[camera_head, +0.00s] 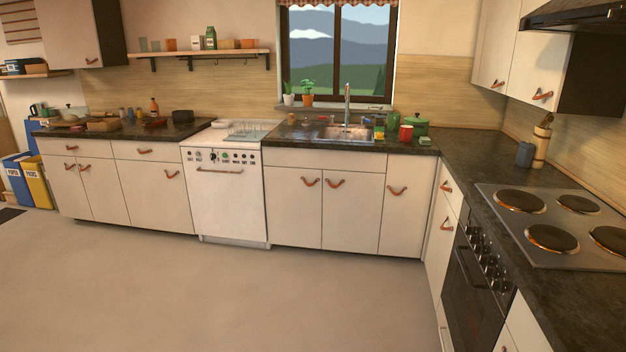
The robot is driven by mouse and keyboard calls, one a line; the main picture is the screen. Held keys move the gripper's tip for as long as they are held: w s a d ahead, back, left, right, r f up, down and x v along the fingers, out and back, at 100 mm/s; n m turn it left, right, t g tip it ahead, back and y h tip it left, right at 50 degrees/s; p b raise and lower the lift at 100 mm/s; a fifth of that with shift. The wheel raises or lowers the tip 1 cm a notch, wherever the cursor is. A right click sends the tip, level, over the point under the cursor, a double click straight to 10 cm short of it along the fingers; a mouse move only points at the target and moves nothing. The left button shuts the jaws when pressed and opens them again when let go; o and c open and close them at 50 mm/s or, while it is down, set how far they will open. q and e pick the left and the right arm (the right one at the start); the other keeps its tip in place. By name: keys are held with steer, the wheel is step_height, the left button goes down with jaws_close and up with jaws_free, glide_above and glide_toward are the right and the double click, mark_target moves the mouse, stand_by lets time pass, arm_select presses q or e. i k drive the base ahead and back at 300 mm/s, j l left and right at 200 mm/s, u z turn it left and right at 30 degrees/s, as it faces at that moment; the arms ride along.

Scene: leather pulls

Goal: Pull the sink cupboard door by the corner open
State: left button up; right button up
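Under the sink (340,132) stands a run of pale cupboard fronts with brown leather pulls. A left door (293,222) and a middle door (350,225) have their pulls (310,182) (335,184) side by side near their meeting edge. A further door (405,222) stands nearest the inner corner, with its pull (397,190) near its upper left. All three doors look shut. I cannot tell from the picture alone which of them the task calls the one by the corner. Neither of my grippers is in view.
A white dishwasher (226,205) stands left of the sink doors. To the right, the counter turns toward me, with an oven (475,285) below the hob (560,225). The grey floor (220,300) in front of the sink run is clear.

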mark_target(352, 201)
steer(key=i+l+z, duration=0.1)
steer(key=i+z, duration=0.4)
steer(key=i, duration=1.55)
